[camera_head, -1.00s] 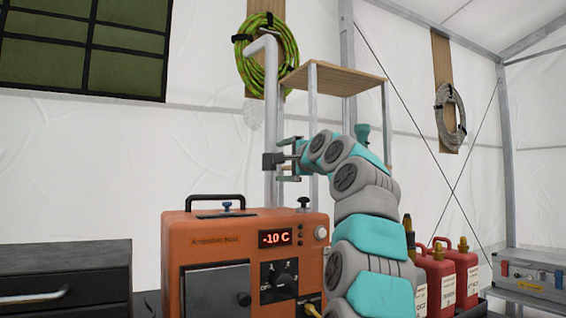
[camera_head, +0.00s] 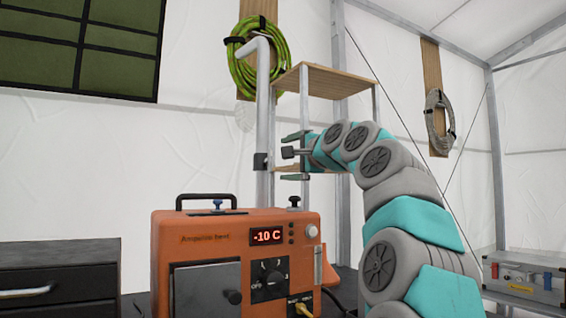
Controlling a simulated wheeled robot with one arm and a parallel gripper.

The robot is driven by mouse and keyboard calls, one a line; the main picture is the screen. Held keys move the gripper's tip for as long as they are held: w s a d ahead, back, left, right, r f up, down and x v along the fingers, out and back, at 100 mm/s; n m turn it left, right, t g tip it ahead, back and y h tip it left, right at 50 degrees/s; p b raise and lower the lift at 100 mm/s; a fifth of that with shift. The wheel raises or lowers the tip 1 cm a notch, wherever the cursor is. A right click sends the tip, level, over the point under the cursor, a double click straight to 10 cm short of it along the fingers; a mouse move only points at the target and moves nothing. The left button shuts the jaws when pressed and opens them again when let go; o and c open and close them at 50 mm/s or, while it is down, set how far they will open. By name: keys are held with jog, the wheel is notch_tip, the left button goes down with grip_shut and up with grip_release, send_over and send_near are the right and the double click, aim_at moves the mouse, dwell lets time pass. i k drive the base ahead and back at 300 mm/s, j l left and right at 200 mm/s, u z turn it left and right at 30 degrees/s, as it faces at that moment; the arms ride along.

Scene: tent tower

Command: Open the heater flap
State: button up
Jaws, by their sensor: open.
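The orange heater (camera_head: 190,226) stands at the lower middle, with a display reading -10 C and a dial. A dark panel with a small knob, probably the heater flap (camera_head: 200,290), is on its front left and looks shut; the lower edge is cut off. My gripper (camera_head: 286,157) is high above the heater. Its two fingers are apart, one above the other, pointing left. A dark stub shows between them; I cannot tell whether it is part of the gripper. A black block (camera_head: 261,161) on the grey pipe (camera_head: 263,110) lies just left of the fingertips, seemingly apart from them.
A shelf rack (camera_head: 330,80) with wooden boards stands behind my gripper. A black drawer unit (camera_head: 60,268) is left of the heater. A grey case (camera_head: 530,275) sits at the right. Coiled cables hang on the wall. The space left of the pipe is clear.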

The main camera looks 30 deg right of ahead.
aim_at(212, 291)
jog(key=k, duration=1)
